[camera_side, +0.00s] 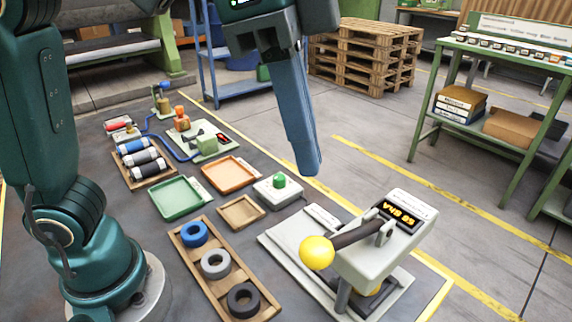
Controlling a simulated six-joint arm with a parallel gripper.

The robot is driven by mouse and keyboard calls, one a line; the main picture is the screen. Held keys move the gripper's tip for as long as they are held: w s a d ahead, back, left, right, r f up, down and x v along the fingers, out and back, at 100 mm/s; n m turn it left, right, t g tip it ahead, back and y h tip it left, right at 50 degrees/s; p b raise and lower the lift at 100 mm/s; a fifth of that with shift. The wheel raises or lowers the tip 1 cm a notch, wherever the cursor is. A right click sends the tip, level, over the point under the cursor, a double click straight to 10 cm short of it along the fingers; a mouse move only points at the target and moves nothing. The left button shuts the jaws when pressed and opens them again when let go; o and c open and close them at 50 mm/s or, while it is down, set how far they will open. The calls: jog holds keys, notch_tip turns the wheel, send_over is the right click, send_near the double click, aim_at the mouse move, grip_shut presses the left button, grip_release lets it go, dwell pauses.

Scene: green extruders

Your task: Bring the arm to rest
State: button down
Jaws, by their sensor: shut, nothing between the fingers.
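The fingertips show just above and right of a white box with a green button (280,181); I cannot tell the exact height. My dark green arm base stands at the left of the view.
A lever press (385,245) with a yellow knob stands at the front right. A wooden tray (205,278) holds blue, grey and black rings. Green (178,197) and orange (229,173) trays look empty. A tray of cylinders (143,163) lies at left.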

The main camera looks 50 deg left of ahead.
jog(key=s+a+f+n+t, duration=0.1)
jog(key=a+f+n+t, duration=0.1)
jog(key=a+n, duration=0.5)
jog(key=s+a+f+n+t+y, duration=0.1)
jog(key=s+a+f+n+y, duration=0.1)
jog(key=a+f, duration=0.6)
notch_tip(320, 180, down, 2)
jog(key=shift+s+f+n+t, duration=0.15)
jog(key=shift+s+n+t, duration=0.25)
jog(key=shift+n, duration=0.5)
